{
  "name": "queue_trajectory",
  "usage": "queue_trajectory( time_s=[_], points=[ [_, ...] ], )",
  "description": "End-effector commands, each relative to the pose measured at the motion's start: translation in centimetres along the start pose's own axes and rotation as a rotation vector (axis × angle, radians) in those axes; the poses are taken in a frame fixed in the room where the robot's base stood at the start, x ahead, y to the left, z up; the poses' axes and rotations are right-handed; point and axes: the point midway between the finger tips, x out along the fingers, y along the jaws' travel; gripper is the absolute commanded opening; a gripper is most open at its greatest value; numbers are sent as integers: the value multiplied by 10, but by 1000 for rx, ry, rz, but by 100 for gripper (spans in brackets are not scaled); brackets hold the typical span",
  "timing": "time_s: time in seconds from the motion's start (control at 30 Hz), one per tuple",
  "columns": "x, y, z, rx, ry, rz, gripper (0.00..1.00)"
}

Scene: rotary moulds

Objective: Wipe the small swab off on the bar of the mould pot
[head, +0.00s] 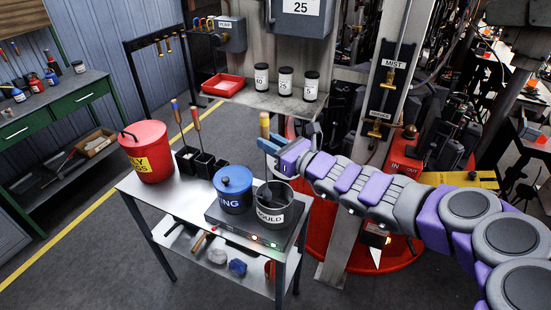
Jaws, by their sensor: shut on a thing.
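The swab's yellow handle end sticks up above the fingers. Its thin shaft runs down toward the pot's mouth. The bar cannot be made out against the dark inside of the pot.
A blue lidded pot (233,195) stands close left of the mould pot. Black holders (204,164) with long-handled tools and a red lidded bin (147,160) are farther left on the cart (160,196). A grey post (345,222) stands right of the cart.

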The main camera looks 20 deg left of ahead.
Motion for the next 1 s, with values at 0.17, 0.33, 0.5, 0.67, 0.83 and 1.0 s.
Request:
queue_trajectory(
  time_s=[0.17, 0.33, 0.5, 0.67, 0.83, 1.0],
  points=[
    [-10, -4, 1, 1, 4, -2, 0],
    [-13, -4, 1, 0, 3, -1, 0],
    [-18, -6, 1, 0, 3, -2, 0],
    [-25, -8, 1, 0, 3, -2, 0],
    [-26, -8, 1, -1, 2, -1, 0],
    [-26, -8, 1, -1, 2, -1, 0]
  ],
)
